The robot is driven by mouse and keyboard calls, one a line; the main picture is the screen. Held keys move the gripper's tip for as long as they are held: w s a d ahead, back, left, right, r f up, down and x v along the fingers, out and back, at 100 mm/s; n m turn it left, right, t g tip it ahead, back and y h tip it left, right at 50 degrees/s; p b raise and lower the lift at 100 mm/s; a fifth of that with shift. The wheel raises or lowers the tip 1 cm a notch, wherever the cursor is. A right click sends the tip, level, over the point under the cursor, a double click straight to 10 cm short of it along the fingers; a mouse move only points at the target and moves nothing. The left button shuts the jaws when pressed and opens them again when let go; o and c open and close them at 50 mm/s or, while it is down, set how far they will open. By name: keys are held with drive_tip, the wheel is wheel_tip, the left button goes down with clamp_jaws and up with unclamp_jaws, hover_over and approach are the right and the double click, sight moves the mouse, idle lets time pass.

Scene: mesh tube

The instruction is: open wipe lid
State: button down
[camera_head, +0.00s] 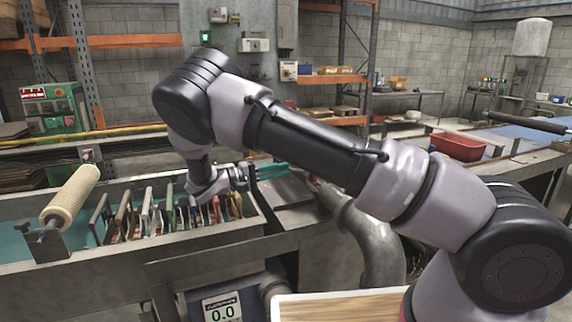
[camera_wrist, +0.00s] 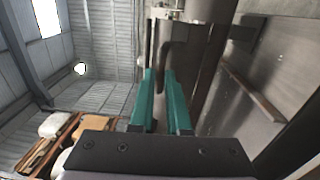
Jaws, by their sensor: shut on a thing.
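My gripper (camera_head: 271,171) reaches out at the end of my arm, at the right end of a long metal trough. In the wrist view its two teal fingers (camera_wrist: 162,78) stand close together, on either side of the lower end of a thin, dark, curved handle (camera_wrist: 166,55). The fingers are shut on this handle. Beside the handle is a smooth grey metal surface (camera_wrist: 208,65), which I take to be the lid or its housing. My arm hides part of this area in the head view, and I cannot tell how far the lid is open.
The trough holds several upright coloured frames (camera_head: 165,215), with a cream mesh roller (camera_head: 70,194) at its left. A thick grey pipe (camera_head: 372,240) stands below my arm. A red tub (camera_head: 458,146) sits on a bench at right. A wooden board (camera_head: 340,306) is in front.

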drive_tip(key=shift+s+a+f, duration=0.15)
drive_tip(key=shift+a+f, duration=0.2)
drive_tip(key=shift+f, duration=0.25)
drive_tip(key=c, duration=0.9)
unclamp_jaws()
drive_tip(key=shift+d+f, duration=0.1)
drive_tip(key=shift+d, duration=0.05)
drive_tip(key=v, duration=1.1)
